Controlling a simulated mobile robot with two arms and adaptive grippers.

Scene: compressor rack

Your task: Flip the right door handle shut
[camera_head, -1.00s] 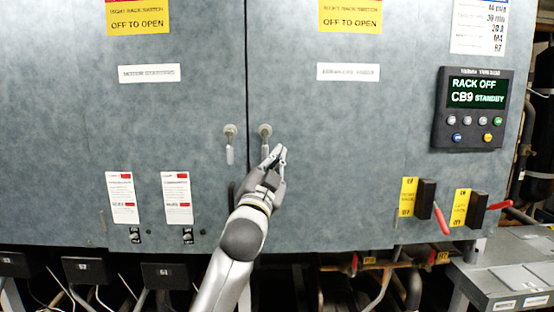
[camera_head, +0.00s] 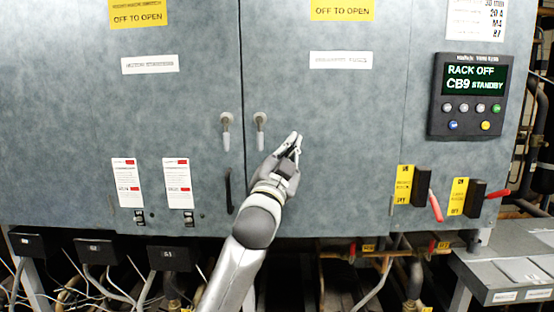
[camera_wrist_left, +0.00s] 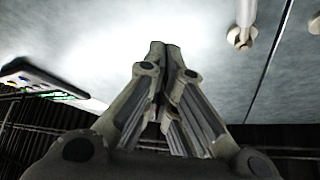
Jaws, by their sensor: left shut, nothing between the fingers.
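The right door handle (camera_head: 261,131) is a pale lever on a round pivot, hanging straight down just right of the door seam. The left door handle (camera_head: 226,131) hangs down likewise on the other side of the seam. My left gripper (camera_head: 297,139) is shut and empty, in front of the right door, to the right of the right handle and apart from it. In the left wrist view, my gripper's closed fingers (camera_wrist_left: 160,48) point at the grey door, and the handle (camera_wrist_left: 243,32) shows at the upper right, clear of them. My right gripper is not seen.
A control panel (camera_head: 469,96) reading "RACK OFF" sits on the right door. Two black switches with red levers (camera_head: 436,207) stick out at its lower right. A metal box (camera_head: 510,262) stands at the right.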

